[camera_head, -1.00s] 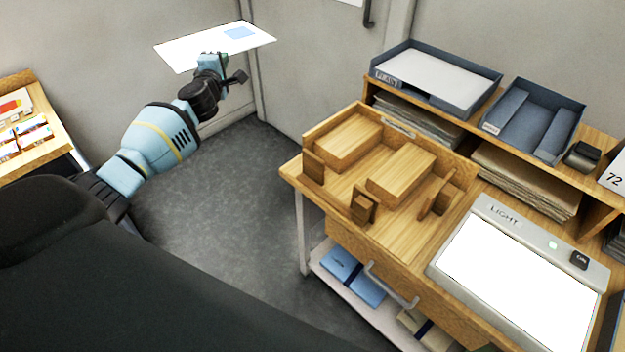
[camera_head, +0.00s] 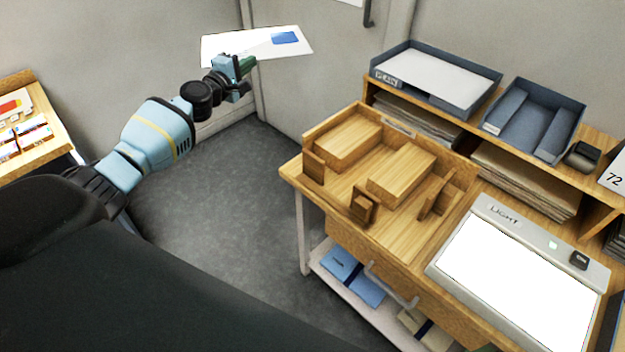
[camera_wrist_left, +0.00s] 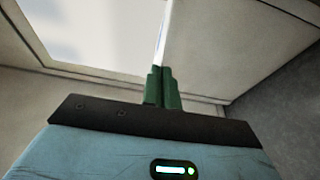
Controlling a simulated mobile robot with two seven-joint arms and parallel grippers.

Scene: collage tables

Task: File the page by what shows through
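A white page (camera_head: 257,47) with a blue rectangle near its right end is held up in the air at the upper left of the head view. My left gripper (camera_head: 246,64) is shut on its near edge. In the left wrist view the green fingertips (camera_wrist_left: 161,88) close on the page (camera_wrist_left: 163,35), which shows nearly edge-on. A lit white light panel (camera_head: 520,285), labelled LIGHT, lies on the desk at the lower right. A tray labelled PLAIN (camera_head: 386,78) holds white paper. A second grey tray (camera_head: 492,122) stands right of it; its label is unreadable. My right gripper is out of view.
A wooden rack (camera_head: 372,205) with blocks and uprights stands on the desk left of the light panel. A side table (camera_head: 62,150) with colourful cards is at the far left. Grey floor (camera_head: 220,185) lies open between the tables.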

